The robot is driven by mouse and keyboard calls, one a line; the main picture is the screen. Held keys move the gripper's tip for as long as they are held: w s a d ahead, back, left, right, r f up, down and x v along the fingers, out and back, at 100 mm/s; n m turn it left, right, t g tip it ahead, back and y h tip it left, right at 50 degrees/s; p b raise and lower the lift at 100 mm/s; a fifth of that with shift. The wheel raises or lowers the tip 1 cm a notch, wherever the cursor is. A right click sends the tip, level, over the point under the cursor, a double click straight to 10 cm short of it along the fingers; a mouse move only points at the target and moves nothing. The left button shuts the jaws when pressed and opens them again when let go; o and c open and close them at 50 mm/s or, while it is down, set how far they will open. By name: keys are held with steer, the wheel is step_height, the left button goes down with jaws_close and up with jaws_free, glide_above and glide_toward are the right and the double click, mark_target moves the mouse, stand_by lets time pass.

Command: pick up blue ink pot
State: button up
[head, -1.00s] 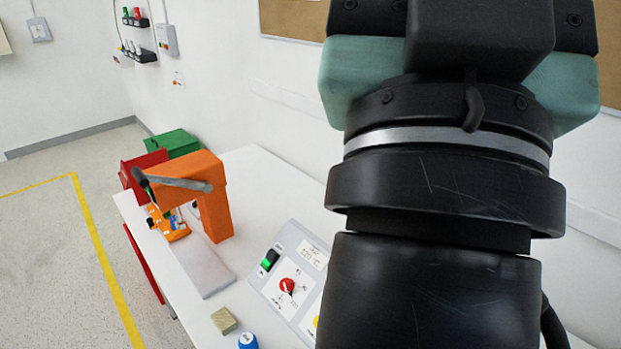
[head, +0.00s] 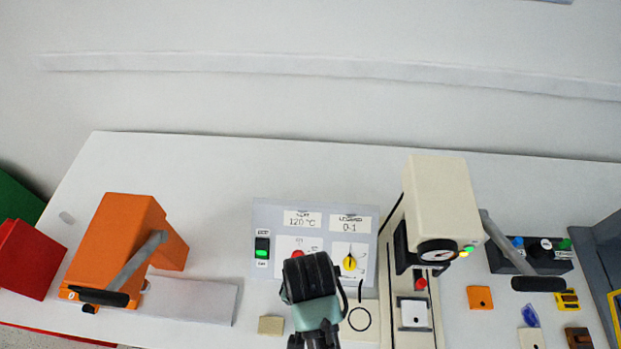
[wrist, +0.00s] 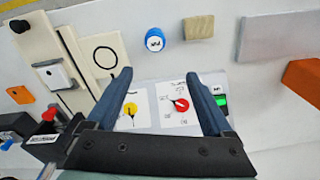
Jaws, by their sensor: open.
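The blue ink pot (wrist: 155,40), a small blue cylinder with a white label, stands on the table beside a wooden block (wrist: 198,27) in the wrist view. In the head view I cannot see the pot; my arm covers the spot right of the block (head: 271,325). My gripper (wrist: 158,74) is open and empty. Its two dark blue fingers point towards the pot's side, with the pot beyond the fingertips and apart from them. In the head view the fingers are hidden behind my arm's dark end.
A control panel (head: 264,217) with red and yellow knobs lies beneath my gripper. A plate with a black circle (head: 360,318) is close to the right. An orange press (head: 118,240) stands left, a cream press (head: 440,190) right. A dark rack (head: 505,262) holds coloured pots farther right.

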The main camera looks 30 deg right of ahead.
steer(key=shift+g, duration=0.3)
steer(key=f, duration=0.2)
steer(key=s+f, duration=0.1)
steer(key=f, duration=0.4)
steer(key=shift+s+a+f, duration=0.1)
steer(key=shift+s+f, duration=0.1)
steer(key=shift+f, duration=0.2)
steer(key=shift+f+p, duration=0.35)
steer(key=shift+f, duration=2.5)
jaws_close()
